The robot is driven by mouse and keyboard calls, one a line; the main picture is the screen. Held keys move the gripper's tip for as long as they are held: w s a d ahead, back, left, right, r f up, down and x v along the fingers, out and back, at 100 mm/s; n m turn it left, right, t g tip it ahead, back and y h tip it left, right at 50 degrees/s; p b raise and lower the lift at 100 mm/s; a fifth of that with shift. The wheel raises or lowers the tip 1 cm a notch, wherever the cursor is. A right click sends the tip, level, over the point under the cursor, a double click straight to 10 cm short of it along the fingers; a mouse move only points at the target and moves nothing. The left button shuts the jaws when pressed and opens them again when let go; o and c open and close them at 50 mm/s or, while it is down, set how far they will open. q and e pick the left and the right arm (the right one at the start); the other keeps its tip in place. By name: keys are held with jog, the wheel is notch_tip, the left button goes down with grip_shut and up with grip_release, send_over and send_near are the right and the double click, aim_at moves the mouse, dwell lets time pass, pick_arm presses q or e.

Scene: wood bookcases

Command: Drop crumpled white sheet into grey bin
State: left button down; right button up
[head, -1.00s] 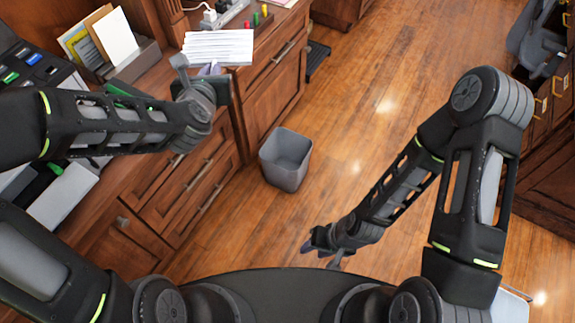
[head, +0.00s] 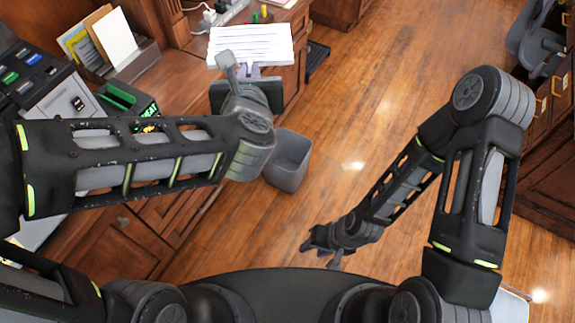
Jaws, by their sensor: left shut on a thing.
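A white sheet with printed lines (head: 251,45) is at the top centre of the head view; it looks flat rather than crumpled. My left gripper (head: 250,71) is shut on its near edge, by the desk's right edge. The grey bin (head: 291,160) stands upright on the floor beside the desk drawers, nearer to me than the sheet. My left wrist hides part of its left side and rim. My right gripper (head: 311,244) hangs low over the floor, apart from the bin; its finger gap cannot be made out.
The wooden desk (head: 205,195) with drawers lies left of the bin. A file holder with papers (head: 122,59), a green-and-black box (head: 128,103) and a power strip (head: 222,12) are on it. An office chair (head: 540,45) is at far right. The wooden floor between is clear.

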dwell(0.3)
pick_arm(q)
jog(key=w+a+f+h, duration=0.1)
jog(key=w+a+f, duration=0.8)
jog(key=a+f, duration=0.2)
jog(key=shift+a+m, duration=0.4)
jog(key=shift+a, duration=0.55)
jog(key=shift+w+f, duration=0.1)
jog(key=shift+w, duration=0.05)
